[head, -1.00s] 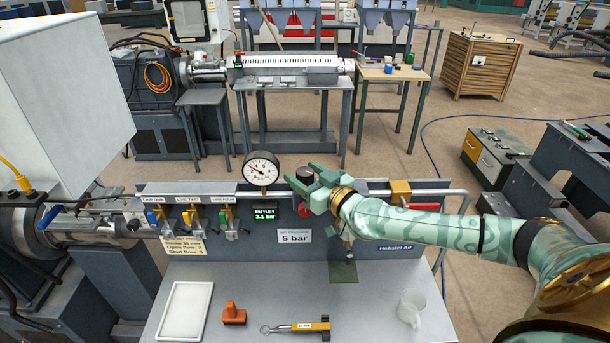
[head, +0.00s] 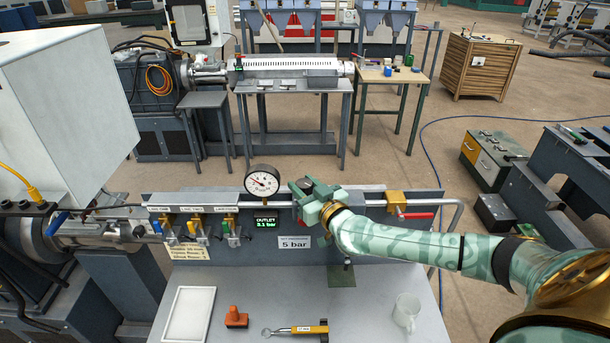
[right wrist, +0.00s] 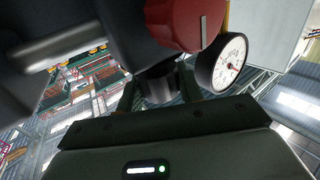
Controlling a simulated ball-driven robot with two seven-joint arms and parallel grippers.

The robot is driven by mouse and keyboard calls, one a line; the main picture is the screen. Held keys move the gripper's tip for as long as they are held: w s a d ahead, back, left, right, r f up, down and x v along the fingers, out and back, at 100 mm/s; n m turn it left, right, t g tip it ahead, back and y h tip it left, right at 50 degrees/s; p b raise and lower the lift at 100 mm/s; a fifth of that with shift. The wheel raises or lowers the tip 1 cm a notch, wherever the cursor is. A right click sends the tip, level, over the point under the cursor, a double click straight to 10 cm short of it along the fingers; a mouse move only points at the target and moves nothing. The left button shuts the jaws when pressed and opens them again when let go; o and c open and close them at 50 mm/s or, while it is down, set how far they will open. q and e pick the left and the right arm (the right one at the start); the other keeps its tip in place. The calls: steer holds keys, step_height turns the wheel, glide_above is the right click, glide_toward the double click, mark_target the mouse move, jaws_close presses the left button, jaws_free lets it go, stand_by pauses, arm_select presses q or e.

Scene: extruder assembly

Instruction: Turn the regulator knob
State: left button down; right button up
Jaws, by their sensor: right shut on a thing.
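My right gripper (head: 306,190) reaches in from the right to the regulator on the back panel (head: 360,232). Its jaws are shut on a dark ribbed knob, the regulator knob (right wrist: 157,86), seen between the fingers in the right wrist view (right wrist: 158,95). The gripper and forearm hide most of the regulator in the head view. The round pressure gauge (head: 262,181) stands just left of the gripper. Below it is a lit outlet display (head: 265,222), its digits too small to read surely. A label (head: 294,242) reads 5 bar. My left gripper is out of view.
A red knob with a white mark (right wrist: 183,22) sits close to the gripper. A red-handled valve (head: 415,215) is right of it. Three coloured valves stand on the left. A white tray (head: 188,315), orange tool (head: 236,318), wrench (head: 297,330) and clear mug (head: 407,311) lie on the bench.

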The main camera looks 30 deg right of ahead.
steer(key=m+g+h+p, duration=0.1)
steer(key=m+h+p, duration=0.1)
steer(key=h+p, duration=0.2)
steer(key=m+g+h+p, duration=0.1)
steer(key=m+h+p, duration=0.2)
steer(key=h+p, duration=0.1)
steer(key=shift+a+r+p, duration=0.15)
steer(key=shift+p, duration=0.65)
steer(key=shift+m+g+h+p, duration=0.3)
steer(key=shift+m+g+h, duration=0.2)
steer(key=shift+m+h, duration=0.65)
steer(key=shift+f+m+g+h, duration=0.2)
steer(key=shift+m+g+h, duration=0.25)
steer(key=shift+h, duration=0.3)
steer(key=shift+f+m+g+h+b, duration=0.1)
steer(key=shift+m+g+h+b, duration=0.25)
steer(key=shift+m+g+h, duration=0.35)
steer(key=shift+m+g+h+b, duration=0.85)
steer(key=shift+m+g+h, duration=0.4)
steer(key=shift+g, duration=0.5)
steer(key=o, duration=1)
steer(key=shift+r, duration=0.2)
